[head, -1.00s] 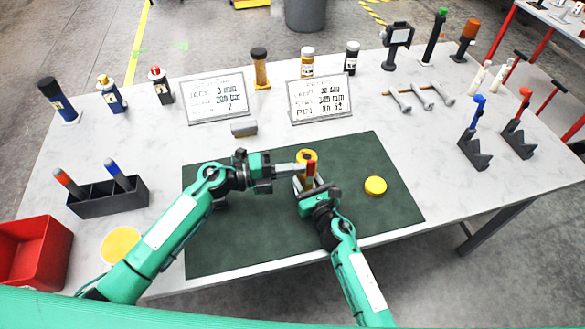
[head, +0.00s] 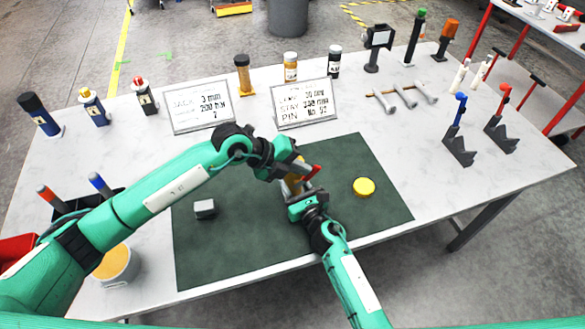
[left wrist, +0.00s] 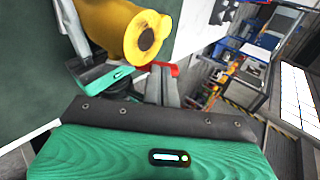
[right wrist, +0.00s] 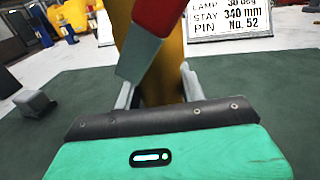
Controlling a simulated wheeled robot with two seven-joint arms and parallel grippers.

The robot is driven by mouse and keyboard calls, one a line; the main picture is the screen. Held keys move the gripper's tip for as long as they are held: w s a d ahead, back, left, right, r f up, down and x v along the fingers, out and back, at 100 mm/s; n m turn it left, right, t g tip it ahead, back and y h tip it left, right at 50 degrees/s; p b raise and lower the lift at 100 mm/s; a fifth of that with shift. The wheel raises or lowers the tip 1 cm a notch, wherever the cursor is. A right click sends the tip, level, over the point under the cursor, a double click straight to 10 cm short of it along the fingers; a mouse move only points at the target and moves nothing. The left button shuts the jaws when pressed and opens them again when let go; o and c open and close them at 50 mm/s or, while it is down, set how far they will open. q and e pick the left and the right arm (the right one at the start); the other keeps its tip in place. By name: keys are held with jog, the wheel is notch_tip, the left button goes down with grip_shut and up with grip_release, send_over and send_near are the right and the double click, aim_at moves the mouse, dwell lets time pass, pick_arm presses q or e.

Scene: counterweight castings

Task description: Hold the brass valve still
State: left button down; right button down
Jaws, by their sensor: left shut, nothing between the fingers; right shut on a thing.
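The brass valve (head: 292,186) stands over the dark green mat, partly hidden by my grippers in the head view. Its yellow body with a round end opening shows in the left wrist view (left wrist: 120,30), and its column fills the middle of the right wrist view (right wrist: 165,75). My right gripper (right wrist: 160,92) is shut on the column, one finger on each side. The valve's red lever (head: 313,173) points up to the right. My left gripper (left wrist: 162,82) is shut and empty, its fingertips close to the red lever; whether they touch it I cannot tell.
A yellow disc (head: 364,187) lies on the mat (head: 250,245) to the right, and a small grey block (head: 205,209) to the left. Two sign cards (head: 200,106) stand behind. My left arm crosses in front of the dark pen holder (head: 68,208). The mat's front is clear.

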aim_at(316, 165)
pick_arm(q)
jog(key=y, duration=0.1)
jog(key=d+y, duration=0.1)
jog(key=d+g+y, duration=0.1)
jog(key=shift+w+d+f+y, duration=0.2)
jog(key=shift+w+f+y, duration=0.1)
jog(key=shift+y, duration=0.1)
jog(key=d+y, duration=0.1)
jog(key=f+y, duration=0.1)
jog(key=y, duration=0.1)
jog(key=shift+w+d+f+g, duration=0.1)
jog(key=shift+w+d+g, duration=0.1)
jog(key=shift+d+g, duration=0.2)
jog(key=shift+a, duration=0.15)
jog(key=shift+r, duration=0.85)
jog(key=v, duration=1.4)
